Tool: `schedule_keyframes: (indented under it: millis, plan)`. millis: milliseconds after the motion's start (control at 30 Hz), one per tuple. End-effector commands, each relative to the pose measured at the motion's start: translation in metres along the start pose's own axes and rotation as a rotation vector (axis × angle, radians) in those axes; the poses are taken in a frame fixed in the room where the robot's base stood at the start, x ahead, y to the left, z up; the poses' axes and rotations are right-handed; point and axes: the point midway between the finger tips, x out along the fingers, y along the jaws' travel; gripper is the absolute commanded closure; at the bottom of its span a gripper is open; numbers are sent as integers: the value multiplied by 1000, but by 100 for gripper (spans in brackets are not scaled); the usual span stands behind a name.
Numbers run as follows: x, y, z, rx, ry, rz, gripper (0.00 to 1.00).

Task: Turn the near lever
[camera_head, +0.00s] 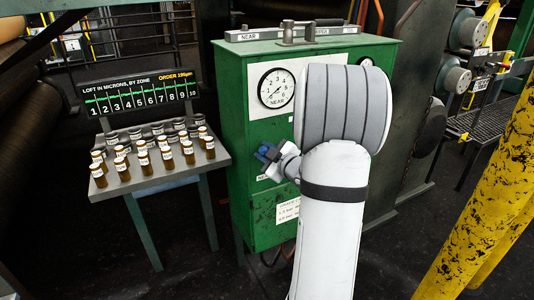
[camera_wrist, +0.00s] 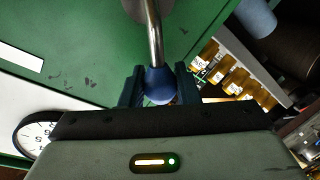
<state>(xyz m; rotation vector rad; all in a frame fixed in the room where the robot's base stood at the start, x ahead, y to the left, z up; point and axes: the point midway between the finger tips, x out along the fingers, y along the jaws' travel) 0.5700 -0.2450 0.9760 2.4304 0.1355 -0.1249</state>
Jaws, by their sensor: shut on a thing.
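The near lever shows in the wrist view as a metal rod (camera_wrist: 153,38) with a blue ball knob (camera_wrist: 159,84). My gripper (camera_wrist: 160,88) is shut on the blue knob, one dark finger on each side of it. In the head view my gripper (camera_head: 266,156) is at the front left of the green cabinet (camera_head: 230,110), below the round gauge (camera_head: 277,88) marked NEAR. My white arm hides much of the cabinet front there, and the lever's rod is hard to make out.
A table (camera_head: 160,188) with several brown bottles (camera_head: 187,152) stands left of the cabinet, under a LOFT IN MICRONS display (camera_head: 138,95). A yellow post (camera_head: 490,200) stands at the right. The gauge also shows at lower left in the wrist view (camera_wrist: 36,134).

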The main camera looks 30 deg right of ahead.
Motion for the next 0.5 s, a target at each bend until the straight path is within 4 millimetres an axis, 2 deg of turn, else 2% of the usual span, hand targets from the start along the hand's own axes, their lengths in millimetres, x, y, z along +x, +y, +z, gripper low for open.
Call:
schedule_keyframes:
  millis: [167,200,433,500]
  plan:
    - [0,1,-1,-4,7,-2,100]
    - [-1,1,-1,-3,6,-1,70]
    - [-3,4,3,0,-2,6,51]
    - [-4,4,4,1,-4,7,51]
